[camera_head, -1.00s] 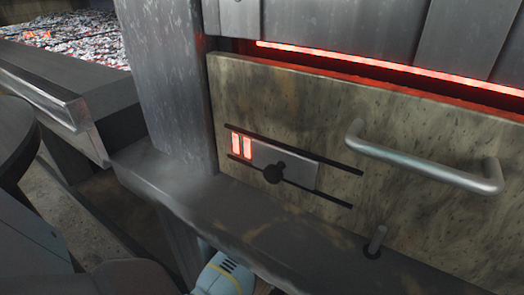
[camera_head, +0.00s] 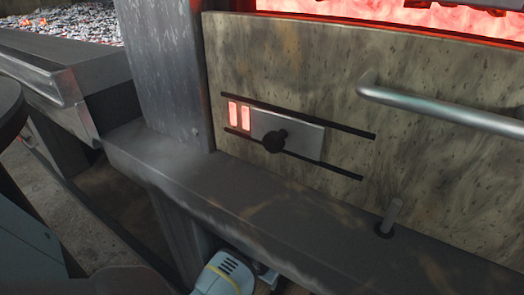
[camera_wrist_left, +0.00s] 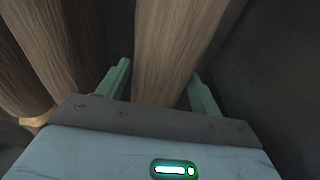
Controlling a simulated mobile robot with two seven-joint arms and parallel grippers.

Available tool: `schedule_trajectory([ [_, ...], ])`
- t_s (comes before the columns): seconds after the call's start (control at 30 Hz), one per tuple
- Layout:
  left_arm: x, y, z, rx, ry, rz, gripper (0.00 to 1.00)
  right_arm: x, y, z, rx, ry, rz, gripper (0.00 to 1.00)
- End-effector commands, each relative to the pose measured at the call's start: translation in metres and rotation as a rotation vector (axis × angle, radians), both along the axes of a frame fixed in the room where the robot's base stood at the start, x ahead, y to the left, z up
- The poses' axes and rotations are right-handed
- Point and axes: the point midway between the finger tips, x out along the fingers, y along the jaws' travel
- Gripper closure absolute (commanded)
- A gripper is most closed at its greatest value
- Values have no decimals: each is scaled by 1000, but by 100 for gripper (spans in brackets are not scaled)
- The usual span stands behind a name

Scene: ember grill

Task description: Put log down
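In the left wrist view, a brown wooden log (camera_wrist_left: 165,60) stands between the two green fingers of my left gripper (camera_wrist_left: 160,80). The fingers are wide apart, with narrow dark gaps showing beside the log. The log's lower end is hidden behind the gripper body. More brown logs (camera_wrist_left: 50,50) stand close at the left in that view. In the head view, only a pale blue part of my arm (camera_head: 224,275) shows at the bottom edge; no log and no fingers are clear there. My right gripper is not in view.
A stone-like grill front panel (camera_head: 300,70) with a metal handle (camera_head: 440,108) and a slider with a black knob (camera_head: 275,141) fills the right. Red glow shows above it. A grey ledge (camera_head: 250,200) runs below. A bed of embers (camera_head: 70,25) lies at upper left.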

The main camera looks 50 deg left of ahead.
Motion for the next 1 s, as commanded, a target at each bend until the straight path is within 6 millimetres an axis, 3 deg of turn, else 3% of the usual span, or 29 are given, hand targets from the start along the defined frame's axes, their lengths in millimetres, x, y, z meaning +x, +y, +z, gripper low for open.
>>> schedule_trajectory([
  [0.03, 0, 0, 0, 0, -1, 0, 29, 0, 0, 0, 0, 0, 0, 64],
  [0.17, 0, 0, 0, 0, -1, 0, 13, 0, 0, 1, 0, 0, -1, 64],
  [0.57, 0, 0, 8, 0, -2, 0, 13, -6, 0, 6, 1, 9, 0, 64],
  [1.0, -10, -2, 87, 2, -6, -1, 13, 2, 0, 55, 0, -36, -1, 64],
])
